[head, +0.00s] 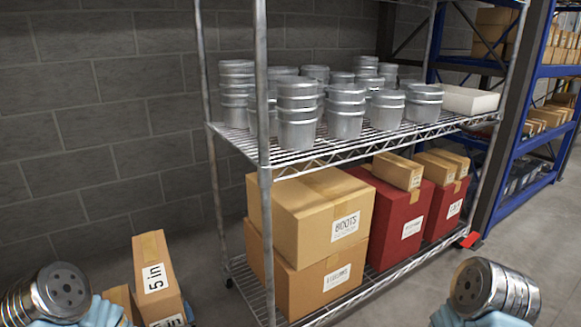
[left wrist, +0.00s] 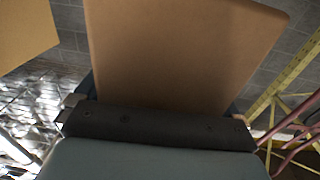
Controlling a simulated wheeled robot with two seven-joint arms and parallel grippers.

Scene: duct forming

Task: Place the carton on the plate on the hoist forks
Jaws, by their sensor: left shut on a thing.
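My left gripper (left wrist: 160,98) is shut on a plain brown carton (left wrist: 185,50), which fills the upper middle of the left wrist view. Its dark fingers show only in part at the carton's two sides. In the head view a tan carton (head: 154,272) marked "5 in" stands at the lower left, beside my left arm, with part of another tan carton (head: 121,300) next to it. I cannot tell whether either is the held one. The plate and the hoist forks cannot be made out. My right gripper is out of view.
A wire shelf (head: 330,152) holds several metal cans above, and brown boxes (head: 318,215) and red boxes (head: 400,222) below. A blue rack (head: 540,110) stands at the right. The left wrist view shows a yellow lattice frame (left wrist: 284,85) and another carton (left wrist: 22,30).

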